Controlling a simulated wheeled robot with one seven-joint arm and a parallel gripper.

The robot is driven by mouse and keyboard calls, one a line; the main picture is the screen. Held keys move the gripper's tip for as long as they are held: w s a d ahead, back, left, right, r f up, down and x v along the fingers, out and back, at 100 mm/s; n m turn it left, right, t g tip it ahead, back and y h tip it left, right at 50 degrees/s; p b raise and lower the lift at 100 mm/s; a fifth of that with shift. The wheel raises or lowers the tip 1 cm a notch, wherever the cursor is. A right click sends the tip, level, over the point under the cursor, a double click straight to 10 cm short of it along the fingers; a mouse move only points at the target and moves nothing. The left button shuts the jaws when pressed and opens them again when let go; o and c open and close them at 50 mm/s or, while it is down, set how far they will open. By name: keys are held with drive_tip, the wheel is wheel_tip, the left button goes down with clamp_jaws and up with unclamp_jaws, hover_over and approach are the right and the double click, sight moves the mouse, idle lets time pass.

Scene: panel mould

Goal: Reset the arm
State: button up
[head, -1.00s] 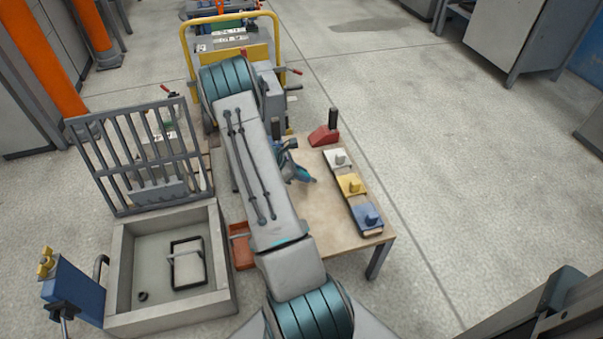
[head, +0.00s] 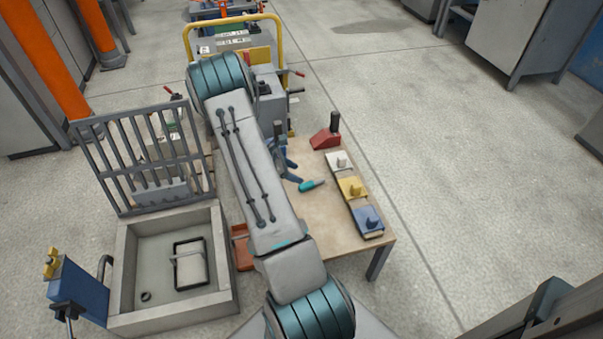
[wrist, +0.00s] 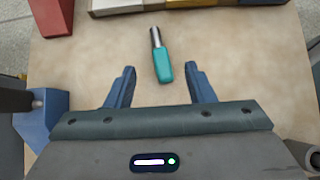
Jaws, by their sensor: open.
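My gripper (wrist: 159,88) is open and empty in the wrist view, its two blue fingers apart above the tabletop. A teal-handled tool with a metal shaft (wrist: 163,67) lies on the wooden table (wrist: 215,60) just beyond the fingertips, not held. In the head view the tool (head: 312,185) lies near the table's middle, right of my arm. My gripper is mostly hidden behind my arm there, with one blue part (head: 290,168) showing beside the tool.
White (head: 339,161), yellow (head: 351,186) and blue (head: 367,220) knobbed blocks line the table's right edge. A red block with a black post (head: 327,138) stands behind them. At left is a grey basin (head: 122,270) with a raised barred grate (head: 130,130). Open floor lies right.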

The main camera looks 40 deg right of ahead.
drive_tip(key=p+v, duration=0.2)
drive_tip(key=v, duration=0.7)
drive_tip(key=s+a+r+m+t+y+p, duration=0.15)
drive_tip(key=a+r+p, duration=0.25)
drive_tip(key=r, duration=0.5)
drive_tip(key=s+a+r+m+p, duration=0.1)
drive_tip(key=a+r+m+p, duration=0.25)
drive_tip(key=r, duration=0.55)
drive_tip(key=s+a+r+m+t+y+p, duration=0.15)
drive_tip(key=a+r+p, duration=0.3)
drive_tip(key=r, duration=0.45)
drive_tip(key=s+a+r+m+t+y+p, duration=0.1)
drive_tip(key=s+a+r+p, duration=0.3)
drive_tip(key=r, duration=0.4)
drive_tip(key=s+a+r+m+t+y+p, duration=0.1)
drive_tip(key=s+a+r+m+y+p, duration=0.1)
drive_tip(key=s+a+r+p, duration=0.3)
drive_tip(key=s+a+r+m+t+y+p, duration=0.1)
drive_tip(key=s+a+r+m+t+p, duration=0.1)
drive_tip(key=r, duration=0.9)
drive_tip(key=s+a+m+p, duration=0.1)
drive_tip(key=s+a+p, duration=0.1)
drive_tip(key=s+a, duration=0.1)
drive_tip(key=shift+s+a+y+p, duration=0.3)
drive_tip(key=shift+a+p, duration=0.05)
drive_tip(key=shift+a, duration=0.55)
drive_tip(key=shift+r, duration=0.1)
drive_tip(key=shift+c, duration=1.4)
drive_tip(key=shift+s, duration=0.1)
